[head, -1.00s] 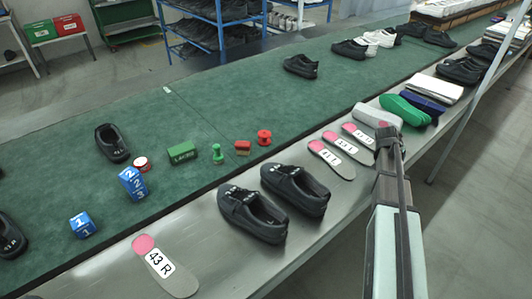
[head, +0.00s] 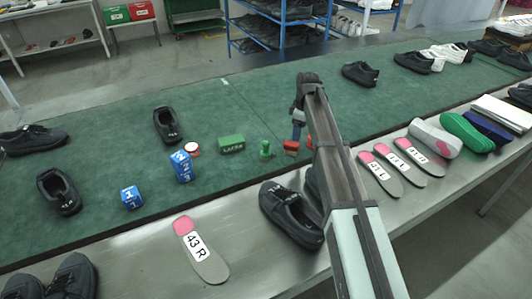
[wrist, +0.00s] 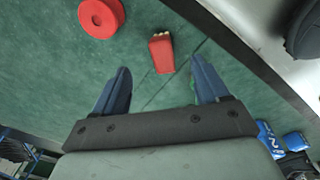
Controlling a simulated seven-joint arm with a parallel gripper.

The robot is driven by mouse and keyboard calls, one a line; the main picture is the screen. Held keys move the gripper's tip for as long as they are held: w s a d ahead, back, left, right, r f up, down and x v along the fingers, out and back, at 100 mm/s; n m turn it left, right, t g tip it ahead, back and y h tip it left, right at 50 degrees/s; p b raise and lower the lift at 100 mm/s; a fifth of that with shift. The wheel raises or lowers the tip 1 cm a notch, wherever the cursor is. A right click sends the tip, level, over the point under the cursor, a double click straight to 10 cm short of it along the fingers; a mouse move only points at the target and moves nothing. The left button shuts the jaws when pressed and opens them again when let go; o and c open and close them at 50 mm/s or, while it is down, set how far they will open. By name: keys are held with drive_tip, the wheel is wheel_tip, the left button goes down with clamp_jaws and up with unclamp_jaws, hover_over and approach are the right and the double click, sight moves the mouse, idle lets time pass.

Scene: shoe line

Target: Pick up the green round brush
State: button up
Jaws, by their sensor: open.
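The green round brush (head: 265,149) stands upright on the green belt in the head view, between a green box and a red brush. My gripper (head: 298,128) is above the belt to its right, near the red items, apart from it. In the wrist view my gripper (wrist: 160,80) is open, with nothing between its fingers. A small bright green patch (wrist: 193,86) shows beside the right finger there; it may be the green brush, mostly hidden.
A red brush (head: 291,147) and a red round item (head: 309,141) lie close by, the latter partly behind my arm. Left are the green box (head: 231,143), a red-and-white round item (head: 193,150) and blue number blocks (head: 182,166). Black shoes (head: 291,213) stand on the metal ledge in front.

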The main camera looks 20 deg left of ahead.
sight(265, 152)
drive_tip(key=s+a+n, duration=0.1)
drive_tip(key=a, duration=0.2)
drive_tip(key=s+a+r+n+g, duration=0.1)
drive_tip(key=s+a+n, duration=0.1)
drive_tip(key=a, duration=0.2)
drive_tip(key=s+a+r+n, duration=0.1)
drive_tip(key=a+n, duration=0.1)
drive_tip(key=a, duration=0.1)
drive_tip(key=shift+s+a+r+g, duration=0.2)
drive_tip(key=shift+s+a+g, duration=0.05)
drive_tip(key=shift+s+g, duration=0.1)
drive_tip(key=f, duration=0.4)
drive_tip(key=a+f, duration=0.1)
drive_tip(key=f, duration=0.8)
drive_tip(key=shift+s+a+f, duration=0.15)
drive_tip(key=shift+s+a, duration=0.1)
drive_tip(key=shift+s, duration=0.1)
drive_tip(key=shift+c, duration=0.3)
drive_tip(key=c, duration=1.1)
